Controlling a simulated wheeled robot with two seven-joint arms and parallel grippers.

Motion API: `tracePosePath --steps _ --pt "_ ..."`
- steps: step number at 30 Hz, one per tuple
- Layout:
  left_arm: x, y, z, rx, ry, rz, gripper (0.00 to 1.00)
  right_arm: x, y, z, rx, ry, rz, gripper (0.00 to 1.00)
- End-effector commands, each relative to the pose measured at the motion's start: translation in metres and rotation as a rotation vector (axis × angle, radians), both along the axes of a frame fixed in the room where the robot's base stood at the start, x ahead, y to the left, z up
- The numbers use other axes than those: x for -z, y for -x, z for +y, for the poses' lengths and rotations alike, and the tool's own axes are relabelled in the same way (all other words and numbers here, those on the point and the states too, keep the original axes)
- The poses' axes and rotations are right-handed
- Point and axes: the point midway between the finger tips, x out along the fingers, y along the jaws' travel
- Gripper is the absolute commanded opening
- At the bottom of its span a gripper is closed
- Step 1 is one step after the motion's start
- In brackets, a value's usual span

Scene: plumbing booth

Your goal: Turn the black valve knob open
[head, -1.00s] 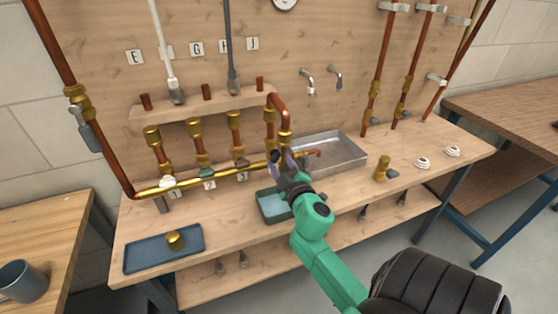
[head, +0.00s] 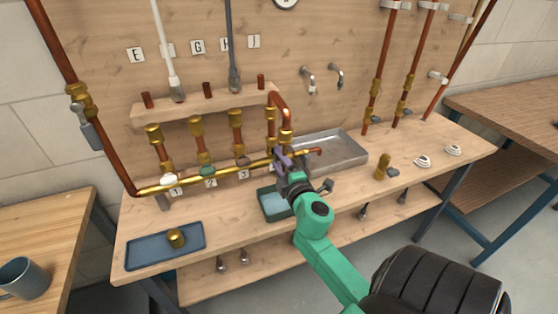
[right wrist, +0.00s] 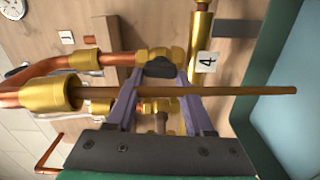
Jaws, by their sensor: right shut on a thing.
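The black valve knob (right wrist: 160,68) shows in the right wrist view, between the tips of my right gripper's two purple fingers, below a brass fitting (right wrist: 160,54). My right gripper (right wrist: 158,76) is shut on it. In the head view my right gripper (head: 282,160) reaches the right end of the brass manifold pipe (head: 215,182) and hides the knob. How far the knob is turned I cannot tell. My left gripper is not in view.
White (head: 168,180), green (head: 207,171) and brown (head: 242,163) knobs sit along the manifold to the left. A metal sink (head: 345,158) lies behind right. A teal tray (head: 270,208) is just below the gripper. A copper pipe (right wrist: 200,94) crosses close before the fingers.

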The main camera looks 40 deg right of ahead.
Motion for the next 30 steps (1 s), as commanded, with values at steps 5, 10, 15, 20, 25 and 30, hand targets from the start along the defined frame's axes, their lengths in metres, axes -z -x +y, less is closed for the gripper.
tracePosePath --steps 5,10,15,20,25,30 --pt "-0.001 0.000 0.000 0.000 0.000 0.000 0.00 -0.006 0.000 -0.003 0.006 0.007 -0.009 0.00" --pt "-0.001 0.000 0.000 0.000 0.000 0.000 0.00 -0.006 0.000 -0.003 0.006 0.007 -0.010 0.56" --pt "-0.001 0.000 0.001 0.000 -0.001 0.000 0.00 -0.005 0.000 -0.002 0.005 0.005 -0.007 0.82" --pt "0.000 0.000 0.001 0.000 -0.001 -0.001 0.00 -0.003 0.000 -0.001 0.003 0.003 -0.005 0.82" --pt "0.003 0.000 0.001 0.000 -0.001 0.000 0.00 0.000 0.009 0.002 0.002 0.000 -0.003 0.82" --pt "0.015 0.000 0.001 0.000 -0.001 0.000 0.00 0.005 0.045 0.014 0.003 -0.003 -0.001 0.82"
